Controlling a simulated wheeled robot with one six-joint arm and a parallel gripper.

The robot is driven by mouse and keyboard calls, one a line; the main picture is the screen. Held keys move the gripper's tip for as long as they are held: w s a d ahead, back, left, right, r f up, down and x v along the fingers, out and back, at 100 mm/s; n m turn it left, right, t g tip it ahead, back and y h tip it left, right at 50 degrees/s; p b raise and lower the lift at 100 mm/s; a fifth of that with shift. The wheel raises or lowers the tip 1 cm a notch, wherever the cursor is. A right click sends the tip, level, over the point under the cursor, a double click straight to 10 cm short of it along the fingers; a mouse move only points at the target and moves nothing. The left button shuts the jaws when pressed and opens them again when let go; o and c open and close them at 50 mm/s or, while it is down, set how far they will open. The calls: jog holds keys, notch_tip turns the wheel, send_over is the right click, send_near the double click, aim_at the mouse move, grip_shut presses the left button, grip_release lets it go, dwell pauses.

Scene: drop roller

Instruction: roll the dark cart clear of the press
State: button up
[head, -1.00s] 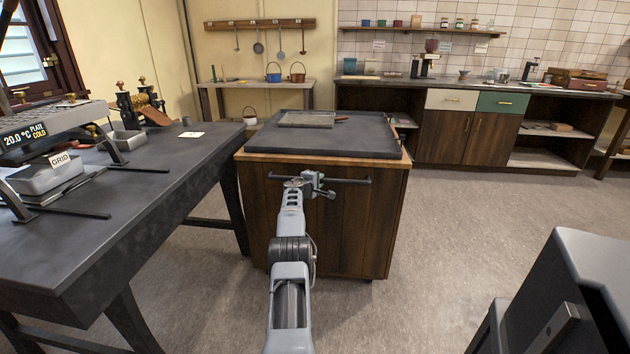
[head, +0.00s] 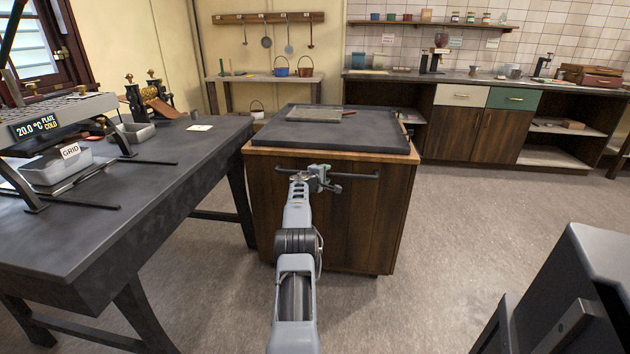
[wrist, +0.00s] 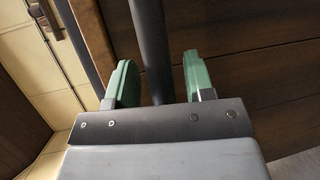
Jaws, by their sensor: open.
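The dark cart (head: 335,215) is a dark wood cabinet with a wooden edge and a black top. It stands in front of me beside the left bench. A dark bar handle (head: 362,176) runs across its near face. My gripper (head: 322,178) is at this handle. In the wrist view the dark bar (wrist: 153,45) passes between the two green fingers of my gripper (wrist: 160,78), which stand apart with a gap on each side. I cannot tell for certain which machine is the press.
A dark bench (head: 125,215) with a plate device reading "20.0 °C" (head: 36,127) stands close at left. A shallow tray (head: 313,114) lies on the cart top. A dark machine (head: 545,300) stands at lower right. The floor (head: 460,230) right of the cart is open.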

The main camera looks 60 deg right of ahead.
jog(key=shift+w+a+b, duration=0.1)
jog(key=shift+a+b, duration=0.3)
jog(key=shift+a, duration=0.2)
jog(key=a+r+b, duration=0.1)
jog(key=a+r, duration=0.1)
jog(key=a, duration=1)
jog(key=shift+w+r, duration=0.25)
jog(key=shift+w, duration=0.1)
jog(key=shift+a, duration=0.1)
